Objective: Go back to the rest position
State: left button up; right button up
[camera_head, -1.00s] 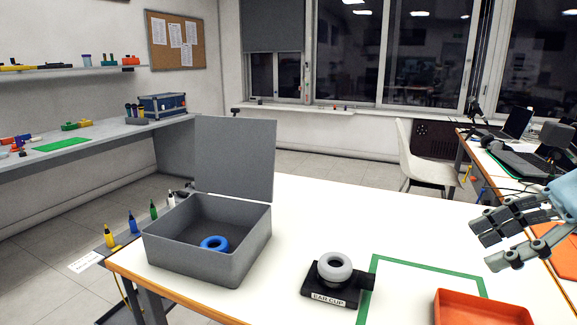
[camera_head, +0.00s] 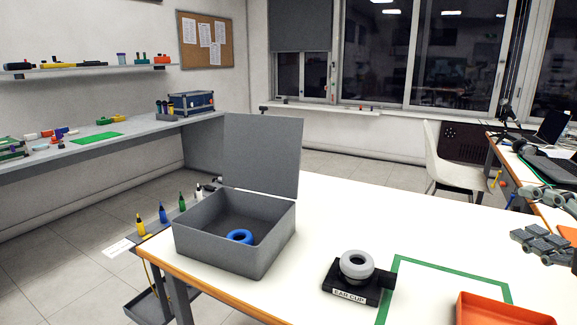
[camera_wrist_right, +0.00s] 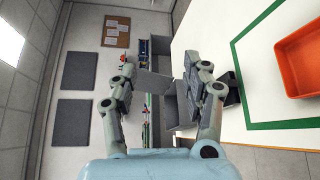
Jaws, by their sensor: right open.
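My right gripper (camera_head: 545,243) is at the right edge of the head view, partly cut off, above the table's right side. In the right wrist view its two fingers (camera_wrist_right: 160,90) are spread wide apart with nothing between them. My left gripper does not show. A grey open box (camera_head: 240,240) with its lid raised stands on the white table (camera_head: 365,205), and a blue ring (camera_head: 239,237) lies inside it. A grey-white ring (camera_head: 357,265) sits on the black fixture labelled EAR CUP (camera_head: 348,295).
An orange tray (camera_head: 500,312) lies at the front right, within a green outline (camera_head: 450,268). It also shows in the right wrist view (camera_wrist_right: 300,55). A white chair (camera_head: 445,160) and a desk with laptops stand behind. A side bench (camera_head: 140,135) runs along the left wall.

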jog(key=s+f+m+g+h, duration=0.4)
jog(key=s+f+m+g, duration=0.4)
jog(key=s+f+m, duration=0.5)
jog(key=s+a+f+m+g+y, duration=0.35)
jog(key=s+a+m+g, duration=0.2)
jog(key=s+a, duration=0.2)
notch_tip(320, 180, down, 30)
jog(key=s+d+m+b, duration=0.1)
jog(key=s+b, duration=0.1)
jog(key=b, duration=0.3)
jog(key=s+d+f+g+b, duration=0.1)
jog(key=s+f+b, duration=0.3)
jog(key=s+f, duration=1.7)
jog(key=shift+d+f+g, duration=0.3)
jog(key=shift+f+g, duration=0.1)
jog(key=shift+g, duration=0.35)
jog(key=shift+m+h, duration=0.25)
